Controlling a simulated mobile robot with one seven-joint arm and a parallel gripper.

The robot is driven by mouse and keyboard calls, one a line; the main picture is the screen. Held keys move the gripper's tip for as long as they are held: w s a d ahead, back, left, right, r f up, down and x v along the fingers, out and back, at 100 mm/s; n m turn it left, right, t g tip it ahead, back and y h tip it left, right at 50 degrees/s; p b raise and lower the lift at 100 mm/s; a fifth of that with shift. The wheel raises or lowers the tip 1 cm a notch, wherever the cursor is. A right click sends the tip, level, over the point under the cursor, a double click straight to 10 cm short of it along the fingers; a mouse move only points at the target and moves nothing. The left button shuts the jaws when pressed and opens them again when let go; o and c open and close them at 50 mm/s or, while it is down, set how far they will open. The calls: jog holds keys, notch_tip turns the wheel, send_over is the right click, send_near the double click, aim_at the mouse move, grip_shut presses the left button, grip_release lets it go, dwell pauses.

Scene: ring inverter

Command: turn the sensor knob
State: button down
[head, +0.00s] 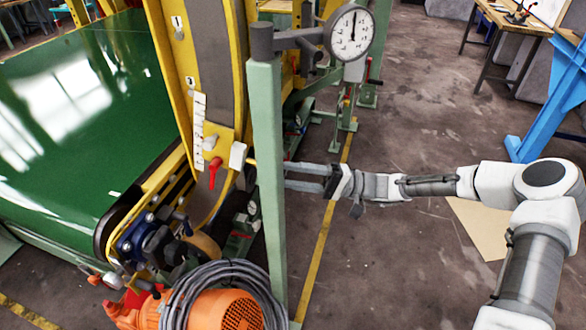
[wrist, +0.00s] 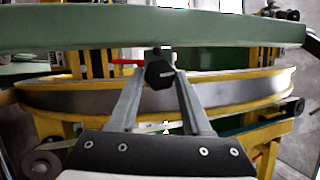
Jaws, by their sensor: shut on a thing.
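The sensor knob (wrist: 159,75) is a small dark hexagonal knob at the green post, in the upper middle of the wrist view. My gripper (wrist: 160,66) has its two grey fingers on either side of it, shut on it. In the head view my gripper (head: 288,176) reaches from the right to the green post (head: 268,215).
A round dial gauge (head: 351,33) stands out near the top of the post. A red lever (head: 215,170) and a white scale (head: 199,130) are on the yellow frame behind. An orange motor (head: 225,310) with coiled cable sits below. Floor to the right is mostly clear.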

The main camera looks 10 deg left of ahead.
jog(key=shift+m, duration=0.6)
jog(key=shift+f+y+p, duration=0.1)
jog(key=shift+y+p, duration=0.2)
jog(key=shift+c, duration=1.7)
grip_release()
jog(key=shift+d, duration=0.1)
jog(key=v, duration=1.7)
jog(key=shift+p, duration=0.45)
jog(key=shift+d, duration=0.1)
